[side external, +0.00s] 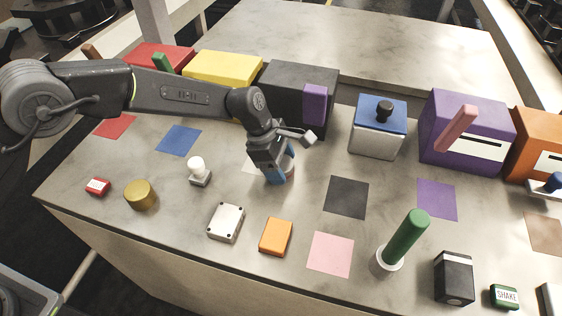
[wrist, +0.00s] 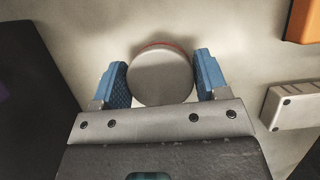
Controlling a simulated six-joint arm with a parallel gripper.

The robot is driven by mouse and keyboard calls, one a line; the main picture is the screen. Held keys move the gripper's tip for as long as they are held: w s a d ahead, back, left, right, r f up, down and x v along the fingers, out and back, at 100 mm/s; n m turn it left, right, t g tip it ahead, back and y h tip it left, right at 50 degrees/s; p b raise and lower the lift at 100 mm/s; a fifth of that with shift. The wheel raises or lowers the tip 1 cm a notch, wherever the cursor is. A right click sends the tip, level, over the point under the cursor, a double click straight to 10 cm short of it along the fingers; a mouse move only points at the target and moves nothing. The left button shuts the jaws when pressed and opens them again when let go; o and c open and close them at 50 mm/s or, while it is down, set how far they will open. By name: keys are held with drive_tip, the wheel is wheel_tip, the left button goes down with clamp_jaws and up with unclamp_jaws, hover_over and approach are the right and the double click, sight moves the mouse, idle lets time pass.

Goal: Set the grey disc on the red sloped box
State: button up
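The grey disc (wrist: 160,80) is round, with a thin red edge showing at its far side. In the wrist view it lies between the blue fingers of my gripper (wrist: 162,82), very close to both. I cannot tell whether the fingers press on it. In the side view my gripper (side external: 278,177) points down, low over the table, and the disc (side external: 287,166) is mostly hidden behind the fingers. The red sloped box (side external: 164,53) stands at the back left, partly covered by my arm, with a green handle piece in front of it.
Yellow (side external: 222,68), black (side external: 290,90), blue-topped (side external: 377,130) and purple (side external: 462,130) boxes line the back. A white plate block (side external: 226,222), an orange block (side external: 276,236), a white knob (side external: 199,172) and a gold cylinder (side external: 140,194) stand in front. Flat coloured squares lie between.

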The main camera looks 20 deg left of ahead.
drive_tip(key=o, duration=0.3)
drive_tip(key=v, duration=1.2)
drive_tip(key=shift+r, duration=0.2)
